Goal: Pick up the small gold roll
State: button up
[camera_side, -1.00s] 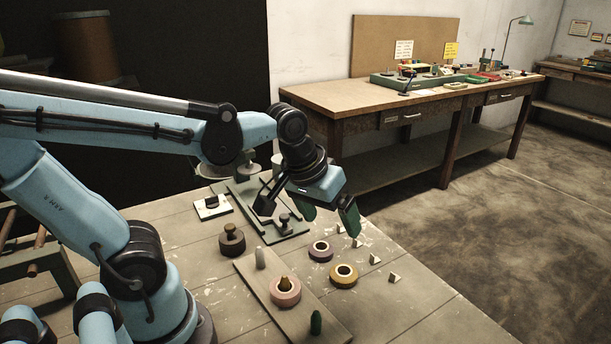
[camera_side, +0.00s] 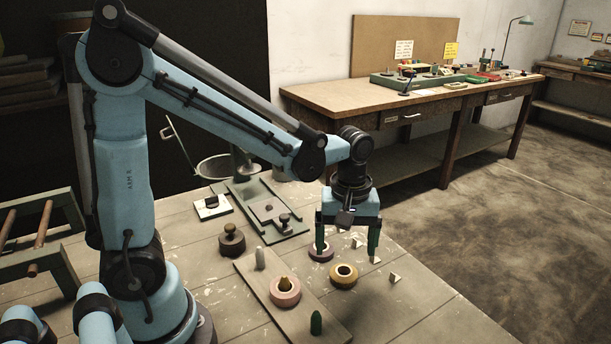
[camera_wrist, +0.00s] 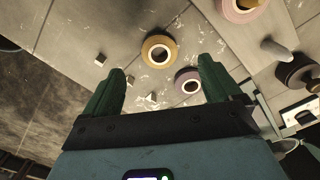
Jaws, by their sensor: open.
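The small gold roll (camera_side: 344,284) lies flat on the table, its pale core ring showing around a dark hole. It also shows in the wrist view (camera_wrist: 147,52), upper middle, just beyond the fingertips and between their lines. My gripper (camera_side: 347,250) points down with its two green fingers spread wide and nothing between them. In the side view it hangs behind and above the gold roll, apart from it. The left finger partly covers a mauve roll (camera_side: 326,257). In the wrist view (camera_wrist: 160,70) the mauve roll (camera_wrist: 181,87) lies close to the right finger.
A pink roll (camera_side: 285,299) sits around a peg on a long board (camera_side: 270,278) with a grey peg and a green peg. Small pale wedges (camera_side: 394,278) stand right of the gold roll. A dark knobbed weight (camera_side: 231,242) and a green fixture (camera_side: 240,194) stand behind left.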

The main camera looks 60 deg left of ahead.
aim_at(345, 266)
jog(key=shift+w+a+f, duration=0.1)
jog(key=shift+w+f, duration=0.05)
jog(key=shift+f, duration=1.7)
jog(key=shift+w+a+f, duration=0.1)
jog(key=shift+w+f, duration=0.05)
jog(key=shift+f, duration=1.65)
jog(key=shift+c, duration=0.3)
jog(key=c, duration=1.1)
jog(key=shift+r, duration=0.1)
